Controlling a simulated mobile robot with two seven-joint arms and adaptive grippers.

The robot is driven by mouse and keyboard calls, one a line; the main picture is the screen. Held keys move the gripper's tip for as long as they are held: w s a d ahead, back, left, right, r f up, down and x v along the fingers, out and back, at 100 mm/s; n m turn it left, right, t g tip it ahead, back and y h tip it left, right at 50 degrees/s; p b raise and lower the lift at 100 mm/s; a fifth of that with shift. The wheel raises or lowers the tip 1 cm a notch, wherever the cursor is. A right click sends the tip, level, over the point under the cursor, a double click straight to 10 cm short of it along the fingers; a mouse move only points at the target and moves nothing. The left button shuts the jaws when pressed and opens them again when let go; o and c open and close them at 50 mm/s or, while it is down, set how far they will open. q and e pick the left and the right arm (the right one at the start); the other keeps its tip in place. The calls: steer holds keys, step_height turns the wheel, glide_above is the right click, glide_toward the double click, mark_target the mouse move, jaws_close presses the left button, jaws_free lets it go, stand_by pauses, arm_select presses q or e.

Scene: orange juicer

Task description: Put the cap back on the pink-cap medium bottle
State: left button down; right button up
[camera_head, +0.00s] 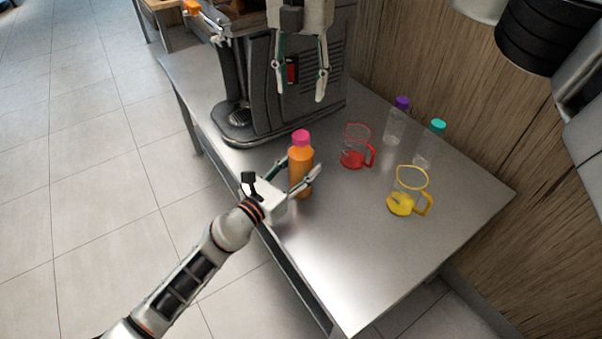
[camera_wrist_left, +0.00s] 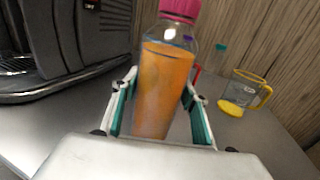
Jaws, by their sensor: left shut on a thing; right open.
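The pink-cap medium bottle (camera_head: 300,172) is filled with orange juice and stands upright near the front edge of the metal table. Its pink cap (camera_head: 301,137) sits at the top of the neck; whether it is screwed tight cannot be told. My left gripper (camera_head: 302,178) is shut on the bottle body, with a finger on each side. The left wrist view shows the juice-filled bottle (camera_wrist_left: 164,90) between the fingers, the pink cap (camera_wrist_left: 180,9) partly cut off by the frame top. My right gripper (camera_head: 300,95) hangs open and empty above and behind the bottle, in front of the juicer.
The juicer (camera_head: 262,90) stands at the back left of the table (camera_head: 345,265). A red-rimmed jug (camera_head: 354,150), a yellow-rimmed jug (camera_head: 405,192), a purple-cap bottle (camera_head: 396,122) and a teal-cap bottle (camera_head: 430,145) stand to the right. The table's front right is clear.

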arm_select(q)
steer(key=c, duration=1.1)
jaws_free()
steer(key=shift+o, duration=0.2)
steer(key=v, duration=1.2)
steer(key=shift+a, duration=0.1)
